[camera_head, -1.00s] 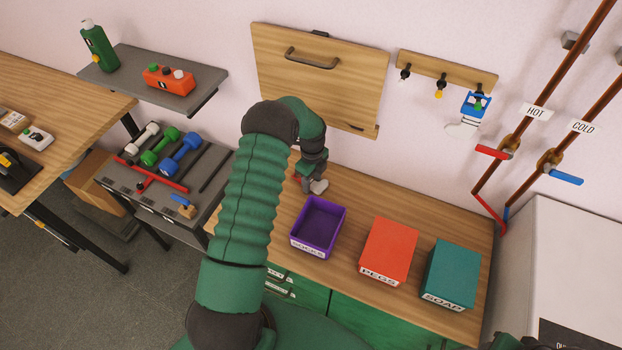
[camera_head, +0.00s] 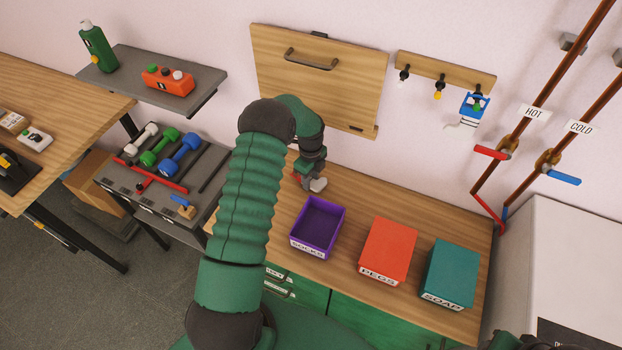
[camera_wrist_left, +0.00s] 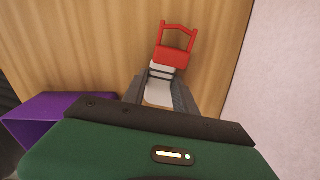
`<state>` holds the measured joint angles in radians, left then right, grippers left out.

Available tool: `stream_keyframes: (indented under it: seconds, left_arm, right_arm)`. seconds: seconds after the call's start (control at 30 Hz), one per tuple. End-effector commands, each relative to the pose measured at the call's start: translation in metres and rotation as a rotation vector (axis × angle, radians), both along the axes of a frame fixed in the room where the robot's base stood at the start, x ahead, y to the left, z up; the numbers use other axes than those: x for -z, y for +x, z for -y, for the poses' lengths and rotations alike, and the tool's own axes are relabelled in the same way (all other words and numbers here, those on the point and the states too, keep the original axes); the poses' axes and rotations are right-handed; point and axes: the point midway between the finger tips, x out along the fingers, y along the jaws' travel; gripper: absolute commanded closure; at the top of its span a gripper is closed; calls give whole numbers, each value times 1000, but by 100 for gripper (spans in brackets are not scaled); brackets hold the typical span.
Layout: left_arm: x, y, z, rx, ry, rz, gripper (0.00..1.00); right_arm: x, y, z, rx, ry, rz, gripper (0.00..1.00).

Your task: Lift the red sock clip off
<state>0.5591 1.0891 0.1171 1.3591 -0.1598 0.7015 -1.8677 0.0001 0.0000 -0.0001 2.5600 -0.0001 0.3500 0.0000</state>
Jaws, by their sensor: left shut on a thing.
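The red sock clip (camera_wrist_left: 172,52) shows in the left wrist view just beyond my left fingertips, with its open handle loop pointing away. A pale sock (camera_wrist_left: 158,93) with grey bands runs back from the clip between the two fingers. My left gripper (camera_wrist_left: 162,80) is shut on the sock, close to the clip. In the head view my left gripper (camera_head: 309,172) is low over the wooden counter, with the clip (camera_head: 297,178) a small red spot at its left and the sock (camera_head: 318,185) below.
A purple bin labelled SOCKS (camera_head: 318,228) stands close in front of the gripper. A red PEGS box (camera_head: 388,248) and a teal SOAP box (camera_head: 450,272) stand to its right. A wooden panel (camera_head: 318,80) is on the wall behind. Counter between bin and wall is clear.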

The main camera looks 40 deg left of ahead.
Motion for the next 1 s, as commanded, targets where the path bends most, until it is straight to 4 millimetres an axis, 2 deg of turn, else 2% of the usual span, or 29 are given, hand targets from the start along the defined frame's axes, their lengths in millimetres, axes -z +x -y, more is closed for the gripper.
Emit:
stream_keyframes:
  seconds: [1.0]
  left_arm:
    - [-2,-55,17,0,1,-1,100]
  right_arm:
    - [-34,0,0,0,0,0,64]
